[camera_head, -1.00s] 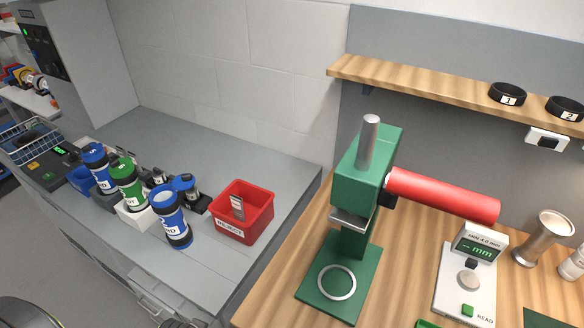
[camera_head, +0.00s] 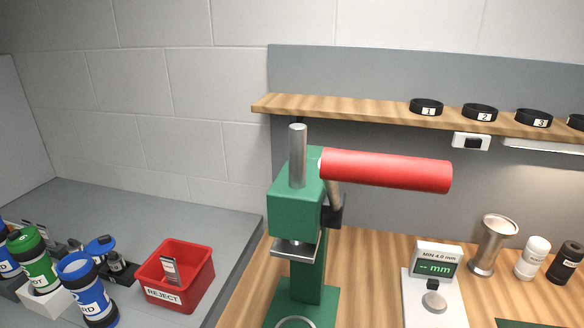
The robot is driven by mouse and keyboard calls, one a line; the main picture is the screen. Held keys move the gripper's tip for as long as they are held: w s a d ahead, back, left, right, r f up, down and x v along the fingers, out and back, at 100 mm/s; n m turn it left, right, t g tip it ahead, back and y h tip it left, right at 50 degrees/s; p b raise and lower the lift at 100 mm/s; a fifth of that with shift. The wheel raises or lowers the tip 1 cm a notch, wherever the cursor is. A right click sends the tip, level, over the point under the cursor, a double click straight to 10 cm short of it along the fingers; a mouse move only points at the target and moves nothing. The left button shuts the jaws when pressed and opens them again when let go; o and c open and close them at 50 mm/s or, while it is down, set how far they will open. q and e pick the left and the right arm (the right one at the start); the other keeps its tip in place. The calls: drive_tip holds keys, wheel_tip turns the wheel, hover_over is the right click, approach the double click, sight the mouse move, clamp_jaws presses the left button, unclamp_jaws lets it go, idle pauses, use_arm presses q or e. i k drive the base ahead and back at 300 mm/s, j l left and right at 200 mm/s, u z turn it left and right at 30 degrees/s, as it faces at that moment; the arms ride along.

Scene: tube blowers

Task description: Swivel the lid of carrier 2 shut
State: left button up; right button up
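Three carriers stand at the far left of the grey counter. The front one is a blue carrier (camera_head: 88,296) with a white band; its top shows a pale round inside within a blue rim. A blue cap-like part (camera_head: 100,246) is just behind it to the right; I cannot tell whether it is joined to it. A green carrier (camera_head: 37,268) stands in a white holder (camera_head: 46,302). Another blue carrier (camera_head: 7,264) is cut off by the left edge. I cannot read which one is number 2. Neither gripper is in view.
A red REJECT bin (camera_head: 180,280) stands right of the carriers. A green press (camera_head: 297,200) with a red handle (camera_head: 385,170) rises in the middle. A gauge (camera_head: 434,290), a metal cup (camera_head: 494,245) and small bottles are on the wooden bench. A shelf (camera_head: 370,112) holds black rings.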

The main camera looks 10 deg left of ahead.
sight(103, 246)
drive_tip(key=u, duration=1.45)
